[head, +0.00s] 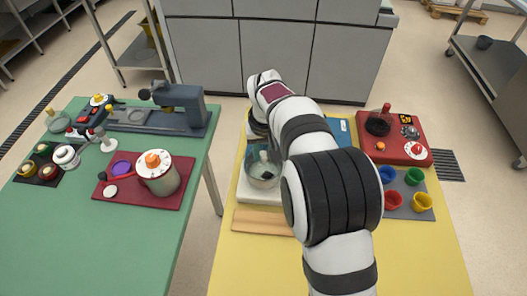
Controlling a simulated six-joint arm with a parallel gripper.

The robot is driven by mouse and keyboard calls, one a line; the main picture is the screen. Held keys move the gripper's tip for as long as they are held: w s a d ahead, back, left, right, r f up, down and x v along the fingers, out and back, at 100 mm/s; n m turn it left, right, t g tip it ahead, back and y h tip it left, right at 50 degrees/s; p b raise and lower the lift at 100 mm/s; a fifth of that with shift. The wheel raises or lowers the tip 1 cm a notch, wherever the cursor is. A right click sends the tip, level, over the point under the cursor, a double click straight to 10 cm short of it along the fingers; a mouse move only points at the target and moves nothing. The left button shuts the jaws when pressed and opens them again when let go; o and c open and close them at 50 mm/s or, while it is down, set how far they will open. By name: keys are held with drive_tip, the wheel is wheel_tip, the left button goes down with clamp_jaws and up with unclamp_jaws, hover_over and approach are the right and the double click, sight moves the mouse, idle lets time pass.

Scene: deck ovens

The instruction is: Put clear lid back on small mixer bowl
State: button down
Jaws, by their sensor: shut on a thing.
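The small mixer bowl (262,177) is a clear, bluish bowl on a white base (251,195) on the yellow table, just left of my arm. A dark piece shows inside it. My gripper (262,146) points down just above the bowl, partly hidden by my own arm. It is shut on what looks like the pale knob of the clear lid (264,156), at the bowl's mouth. The lid's rim is hard to tell from the bowl, so I cannot tell whether it touches or is seated.
A wooden board (262,222) lies in front of the mixer. To the right are a red station (398,150) and a grey mat (421,208) with several coloured cups. A green table (90,235) with other devices stands left, across a gap.

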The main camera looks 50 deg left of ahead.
drive_tip(key=shift+c, duration=0.6)
unclamp_jaws()
drive_tip(key=shift+r, duration=3.5)
clamp_jaws()
drive_tip(key=shift+f, duration=0.2)
